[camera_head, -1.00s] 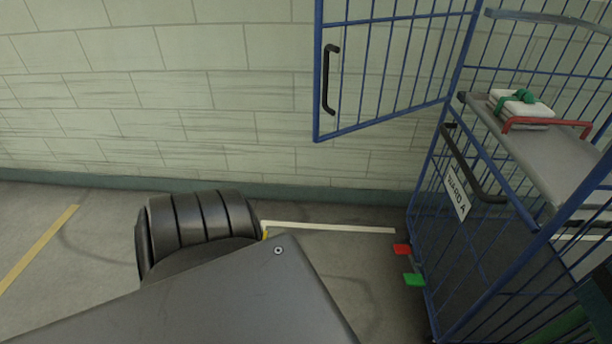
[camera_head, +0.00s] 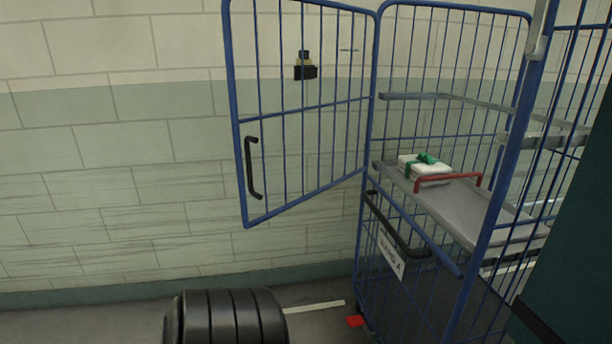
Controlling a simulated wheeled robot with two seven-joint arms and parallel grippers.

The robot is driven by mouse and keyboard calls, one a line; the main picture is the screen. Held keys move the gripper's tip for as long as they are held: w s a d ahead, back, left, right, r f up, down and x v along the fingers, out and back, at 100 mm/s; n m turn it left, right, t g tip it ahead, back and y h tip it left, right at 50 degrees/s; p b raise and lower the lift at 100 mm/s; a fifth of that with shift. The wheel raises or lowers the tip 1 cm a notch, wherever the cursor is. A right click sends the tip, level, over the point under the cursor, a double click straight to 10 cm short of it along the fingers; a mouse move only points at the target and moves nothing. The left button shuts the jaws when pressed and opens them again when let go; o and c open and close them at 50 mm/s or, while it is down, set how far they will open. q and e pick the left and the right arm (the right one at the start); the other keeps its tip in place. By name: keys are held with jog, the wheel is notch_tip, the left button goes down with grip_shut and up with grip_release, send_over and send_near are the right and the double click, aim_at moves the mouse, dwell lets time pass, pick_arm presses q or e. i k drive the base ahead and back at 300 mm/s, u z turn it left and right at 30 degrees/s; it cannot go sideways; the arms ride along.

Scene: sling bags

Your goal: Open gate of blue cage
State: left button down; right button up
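The blue wire cage (camera_head: 366,262) stands at the right of the head view, against the block wall. Its upper gate (camera_head: 305,107) is swung out to the left, away from the cage opening. A black vertical handle (camera_head: 251,168) sits on the gate's free edge. The lower front panel has a slanting black handle (camera_head: 395,228) and a white sign (camera_head: 391,258), and it stands closed across the lower part. Neither gripper shows in the head view, and nothing visible touches the gate.
A grey shelf (camera_head: 450,205) inside the cage holds a white folded bundle (camera_head: 424,167) with a green tie, beside a red bar (camera_head: 448,178). A red pedal (camera_head: 355,321) is at the cage foot. A dark green panel (camera_head: 570,230) blocks the right edge.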

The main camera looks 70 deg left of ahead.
aim_at(302, 73)
jog(key=z, duration=0.05)
jog(key=i, duration=0.15)
jog(key=u, duration=1.45)
